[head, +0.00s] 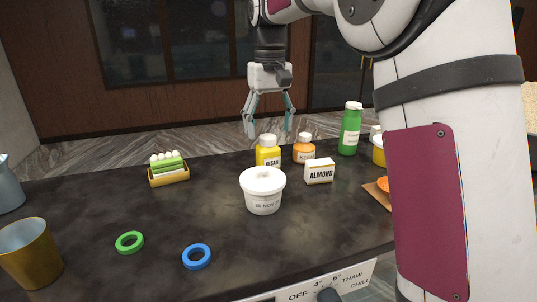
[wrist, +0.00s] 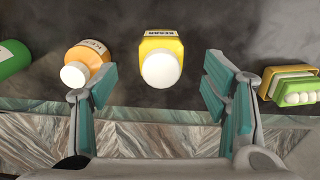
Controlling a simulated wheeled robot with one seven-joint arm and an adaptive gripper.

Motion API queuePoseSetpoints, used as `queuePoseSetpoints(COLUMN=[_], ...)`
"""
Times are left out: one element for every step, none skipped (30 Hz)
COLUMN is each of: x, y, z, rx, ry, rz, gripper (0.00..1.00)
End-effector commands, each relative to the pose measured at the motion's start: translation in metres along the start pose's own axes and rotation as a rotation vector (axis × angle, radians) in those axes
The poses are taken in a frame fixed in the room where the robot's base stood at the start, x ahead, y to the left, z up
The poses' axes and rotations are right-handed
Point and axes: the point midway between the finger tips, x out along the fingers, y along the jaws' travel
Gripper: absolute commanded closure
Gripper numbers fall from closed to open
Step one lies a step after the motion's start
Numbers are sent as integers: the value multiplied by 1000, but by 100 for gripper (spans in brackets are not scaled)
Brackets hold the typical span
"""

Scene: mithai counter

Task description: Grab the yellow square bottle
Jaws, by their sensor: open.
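The yellow square bottle (head: 268,154) has a white cap and a label reading KESAR. In the head view it stands upright on the dark counter, partly hidden behind a white tub. My gripper (head: 269,132) is open and empty, above the bottle. In the wrist view the bottle (wrist: 160,58) lies between and beyond the open fingers of my gripper (wrist: 160,95), with its white cap toward the camera. I see no contact between the fingers and the bottle.
A round orange bottle (head: 304,150) stands right of the yellow one, near the left finger in the wrist view (wrist: 88,60). The white tub (head: 263,192) and ALMOND box (head: 319,172) stand in front. A green bottle (head: 349,132) is further right, a yellow tray of sweets (head: 170,178) left.

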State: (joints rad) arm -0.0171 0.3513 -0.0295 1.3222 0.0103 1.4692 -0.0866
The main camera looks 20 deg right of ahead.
Motion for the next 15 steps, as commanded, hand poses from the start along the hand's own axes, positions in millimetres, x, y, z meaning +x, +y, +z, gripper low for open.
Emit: queuePoseSetpoints(x=[4,7,9,10,12,14,16,20,25,29,34,40,43,47,52], y=[0,0,0,0,0,0,0,-1,-1,-1,-1,-2,-2,-2,-2], z=[1,1,1,0,0,0,0,-1,-1,-2,-3,-4,-5,-5,-5], rx=[0,0,0,0,0,0,0,0,0,0,0,0,0,0,0], ry=[-2,-2,0,0,0,-1,-2,-2,-4,-4,-4,-5,-3,-3,-2], rz=[0,0,0,0,0,0,0,0,0,0,0,0,0,0,0], gripper=[32,32,32,32,32,32,32,32,32,32,32,32,32,32,32])
